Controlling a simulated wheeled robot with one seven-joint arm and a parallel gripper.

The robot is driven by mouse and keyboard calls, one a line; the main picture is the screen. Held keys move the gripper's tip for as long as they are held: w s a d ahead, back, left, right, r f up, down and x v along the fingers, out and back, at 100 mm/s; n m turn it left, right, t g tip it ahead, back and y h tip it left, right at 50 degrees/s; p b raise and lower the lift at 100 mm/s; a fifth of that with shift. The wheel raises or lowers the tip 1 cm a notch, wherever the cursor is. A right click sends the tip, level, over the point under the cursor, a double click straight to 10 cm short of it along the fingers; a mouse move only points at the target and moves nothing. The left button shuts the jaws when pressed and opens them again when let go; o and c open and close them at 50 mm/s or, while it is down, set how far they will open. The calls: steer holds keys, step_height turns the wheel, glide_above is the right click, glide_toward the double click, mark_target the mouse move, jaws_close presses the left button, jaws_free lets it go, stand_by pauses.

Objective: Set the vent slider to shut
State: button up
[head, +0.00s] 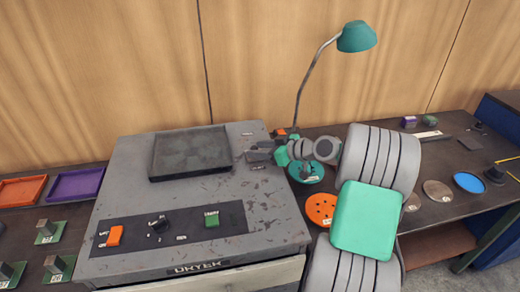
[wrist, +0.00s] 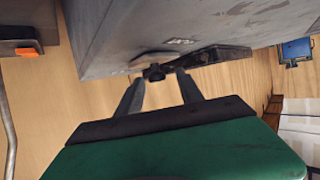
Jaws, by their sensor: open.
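The grey dryer (head: 140,190) stands on the bench in the head view. Its vent slider is on the right side, largely hidden there by my gripper (head: 264,151). Small labels sit at that edge, too small to read. In the wrist view, the dark slider track (wrist: 222,56) runs along the dryer's grey body (wrist: 150,30), and a small dark knob (wrist: 154,73) shows at its left part. My gripper (wrist: 161,78) is open, with its two fingertips close to the knob, one on each side. I cannot tell whether they touch it.
A dark tray (head: 190,152) lies on the dryer top. The front panel (head: 170,230) has an orange switch, a black knob and a green button. A teal lamp (head: 356,37) stands behind my arm. Teal and orange discs (head: 320,209) lie right of the dryer.

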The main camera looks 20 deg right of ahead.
steer(key=b+v, duration=0.1)
steer(key=v, duration=0.6)
steer(key=shift+s+d+r+b, duration=0.1)
steer(key=shift+s+d+b, duration=0.1)
steer(key=shift+s+b, duration=0.15)
